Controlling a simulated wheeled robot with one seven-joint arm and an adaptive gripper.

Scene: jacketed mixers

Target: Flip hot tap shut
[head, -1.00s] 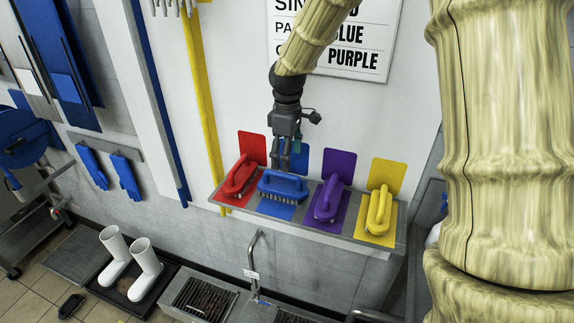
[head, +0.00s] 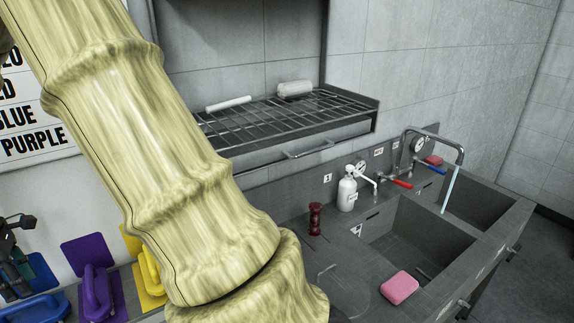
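The sink tap has a tall bent grey spout (head: 440,138) at the right, with a pale blue stream of water (head: 448,190) falling from its end. A red lever (head: 403,183), the hot colour, sticks out near the spout's base. A blue lever (head: 437,170) sits to its right. My gripper (head: 15,275) is at the far left edge, above the blue brush, well away from the taps. It is small and partly cut off, so whether its fingers are open or shut does not show.
Two grey basins (head: 415,235) lie below the taps. A white pump bottle (head: 347,192), a dark red object (head: 315,218) and a pink sponge (head: 399,287) are on the counter. A wire rack (head: 280,115) hangs above. Blue (head: 35,308), purple (head: 97,292) and yellow (head: 150,270) brushes sit at left.

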